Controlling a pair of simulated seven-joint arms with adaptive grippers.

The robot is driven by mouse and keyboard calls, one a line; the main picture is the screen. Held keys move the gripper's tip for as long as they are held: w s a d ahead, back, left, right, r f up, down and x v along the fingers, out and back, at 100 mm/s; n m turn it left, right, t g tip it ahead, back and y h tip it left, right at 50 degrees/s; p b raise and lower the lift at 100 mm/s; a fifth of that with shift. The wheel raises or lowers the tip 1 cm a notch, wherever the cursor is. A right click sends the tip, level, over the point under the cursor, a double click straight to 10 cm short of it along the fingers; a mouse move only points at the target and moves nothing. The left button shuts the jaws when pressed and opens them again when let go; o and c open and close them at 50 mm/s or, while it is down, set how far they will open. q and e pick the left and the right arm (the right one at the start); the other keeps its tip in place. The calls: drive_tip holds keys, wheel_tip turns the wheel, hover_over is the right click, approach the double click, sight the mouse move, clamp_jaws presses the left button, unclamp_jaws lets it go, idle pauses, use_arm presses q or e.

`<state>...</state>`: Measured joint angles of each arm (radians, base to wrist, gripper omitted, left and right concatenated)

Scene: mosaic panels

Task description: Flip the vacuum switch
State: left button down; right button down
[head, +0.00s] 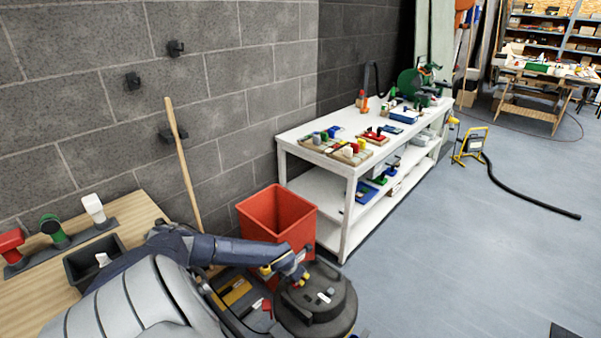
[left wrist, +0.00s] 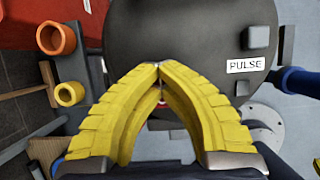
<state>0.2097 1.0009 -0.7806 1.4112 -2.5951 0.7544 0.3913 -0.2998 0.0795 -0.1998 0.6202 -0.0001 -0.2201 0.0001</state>
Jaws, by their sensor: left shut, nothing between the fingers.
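The vacuum (head: 335,317) is a dark round canister on the floor at the lower middle of the head view. Its dark round top (left wrist: 195,25) fills much of the left wrist view. A white label reading PULSE (left wrist: 245,65) is on the top, with small grey blocks near it. My left gripper (head: 303,279) is over the vacuum's top. In the left wrist view its yellow fingers (left wrist: 159,68) meet at the tips, with nothing held. A small red and white part (left wrist: 162,101) shows between the fingers, mostly hidden; I cannot tell whether it is the switch. My right gripper is out of view.
A red bin (head: 277,215) stands behind the vacuum, beside a white shelved workbench (head: 347,177). A wooden bench (head: 140,211) with a dark tray is at the left. Orange (left wrist: 56,39) and yellow (left wrist: 70,94) tube ends sit left of the fingers. Open floor lies to the right.

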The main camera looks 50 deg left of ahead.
use_arm(q)
drive_tip(key=c, duration=2.2)
unclamp_jaws()
drive_tip(key=shift+s+f, duration=0.15)
drive_tip(key=c, duration=1.1)
unclamp_jaws()
drive_tip(key=shift+v, duration=6)
drive_tip(key=shift+d, duration=0.1)
